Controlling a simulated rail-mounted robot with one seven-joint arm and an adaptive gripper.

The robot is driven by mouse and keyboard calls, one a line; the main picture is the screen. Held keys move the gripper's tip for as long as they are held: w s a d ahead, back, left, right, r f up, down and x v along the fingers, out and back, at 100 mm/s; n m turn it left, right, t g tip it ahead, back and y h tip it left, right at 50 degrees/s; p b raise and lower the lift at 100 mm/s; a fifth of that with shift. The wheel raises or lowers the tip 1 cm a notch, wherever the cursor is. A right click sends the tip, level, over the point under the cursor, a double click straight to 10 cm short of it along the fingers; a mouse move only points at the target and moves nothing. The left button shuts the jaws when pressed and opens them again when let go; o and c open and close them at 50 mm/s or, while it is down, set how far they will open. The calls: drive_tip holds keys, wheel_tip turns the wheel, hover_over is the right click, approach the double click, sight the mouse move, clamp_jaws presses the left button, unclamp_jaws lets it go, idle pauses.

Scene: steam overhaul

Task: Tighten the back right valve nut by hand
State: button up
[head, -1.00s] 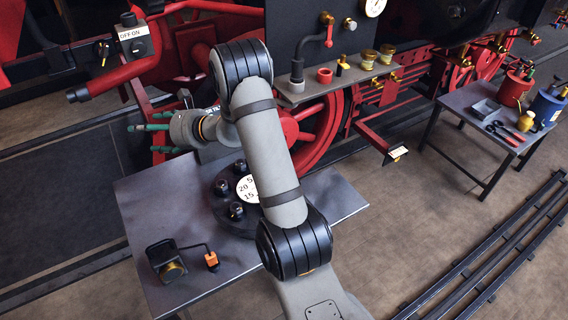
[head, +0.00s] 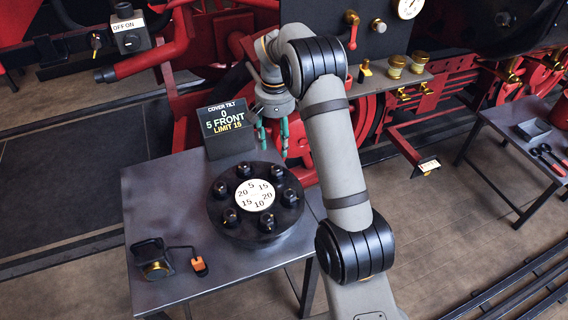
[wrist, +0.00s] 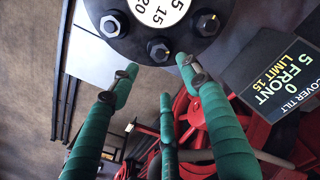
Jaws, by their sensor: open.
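The black round valve cover (head: 222,204) lies on the table, with several dark nuts around a white numbered dial (head: 254,195). The back right nut (head: 275,174) is beside the number 15. It also shows in the wrist view (wrist: 159,50), just beyond my fingertips and between their directions. My gripper (head: 272,146) hangs fingers down behind the cover's back right edge. In the wrist view my gripper's green fingers (wrist: 160,74) are spread, with nothing between them. I see no contact with a nut.
A display (head: 228,129) reading COVER TILT 0, 5 FRONT, LIMIT 15 stands at the table's back, left of my gripper. A black device (head: 150,258) and an orange-ended piece (head: 199,266) lie front left. Red locomotive parts stand close behind. The table (head: 160,205) is clear left of the cover.

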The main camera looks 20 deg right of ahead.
sight(277, 167)
wheel_tip(277, 167, down, 10)
drive_tip(key=shift+s+a+f+p, duration=0.1)
drive_tip(key=shift+f+p, duration=0.1)
drive_tip(key=shift+p, duration=1)
drive_tip(key=shift+c, duration=0.9)
drive_tip(key=c, duration=1)
